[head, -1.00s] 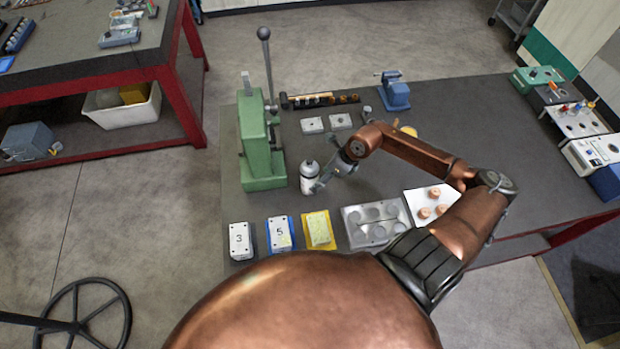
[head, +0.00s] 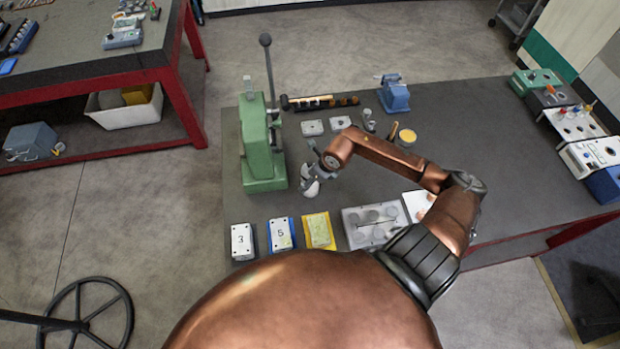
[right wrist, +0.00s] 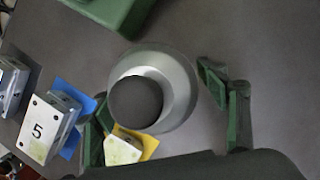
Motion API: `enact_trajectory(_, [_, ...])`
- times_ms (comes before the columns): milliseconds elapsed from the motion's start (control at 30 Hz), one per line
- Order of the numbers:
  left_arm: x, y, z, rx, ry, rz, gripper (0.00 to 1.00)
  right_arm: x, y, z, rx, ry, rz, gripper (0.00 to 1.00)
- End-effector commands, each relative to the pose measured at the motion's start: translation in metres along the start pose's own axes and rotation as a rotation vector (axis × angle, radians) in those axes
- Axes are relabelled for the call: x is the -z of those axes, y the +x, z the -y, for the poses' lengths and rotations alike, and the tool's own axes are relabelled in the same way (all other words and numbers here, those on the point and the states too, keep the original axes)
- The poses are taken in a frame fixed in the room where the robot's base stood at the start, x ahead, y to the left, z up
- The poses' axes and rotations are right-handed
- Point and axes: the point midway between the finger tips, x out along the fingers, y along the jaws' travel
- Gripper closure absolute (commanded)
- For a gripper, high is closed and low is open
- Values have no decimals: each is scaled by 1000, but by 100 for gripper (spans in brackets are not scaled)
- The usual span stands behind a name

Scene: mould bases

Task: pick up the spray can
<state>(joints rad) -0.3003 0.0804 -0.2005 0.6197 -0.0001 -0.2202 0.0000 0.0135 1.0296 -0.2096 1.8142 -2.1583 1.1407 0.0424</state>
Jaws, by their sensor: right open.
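The spray can, a pale grey can with a dark round cap, stands on the dark table and shows from above in the right wrist view (right wrist: 178,88). In the head view only a pale part of the can (head: 311,189) shows under my right gripper (head: 313,176), which hides the rest. In the right wrist view my right gripper (right wrist: 165,98) is open, with one green finger on each side of the can. A gap shows between the can and the right-hand finger; contact at the left-hand finger I cannot tell. My left gripper is not in view.
A green lever press (head: 262,150) stands just left of the can. Number blocks 3 (head: 242,241) and 5 (head: 281,234) and a yellow-backed block (head: 319,231) lie in front. A grey tray with round pockets (head: 352,238) is to the right.

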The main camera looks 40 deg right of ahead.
Motion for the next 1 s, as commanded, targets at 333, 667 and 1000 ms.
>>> enact_trajectory(333, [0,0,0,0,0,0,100,0,5,0,0,-1,1,37])
enact_trajectory(667, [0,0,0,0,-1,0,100,0,4,0,0,-1,1,59])
enact_trajectory(1000, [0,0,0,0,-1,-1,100,0,4,0,0,-1,1,83])
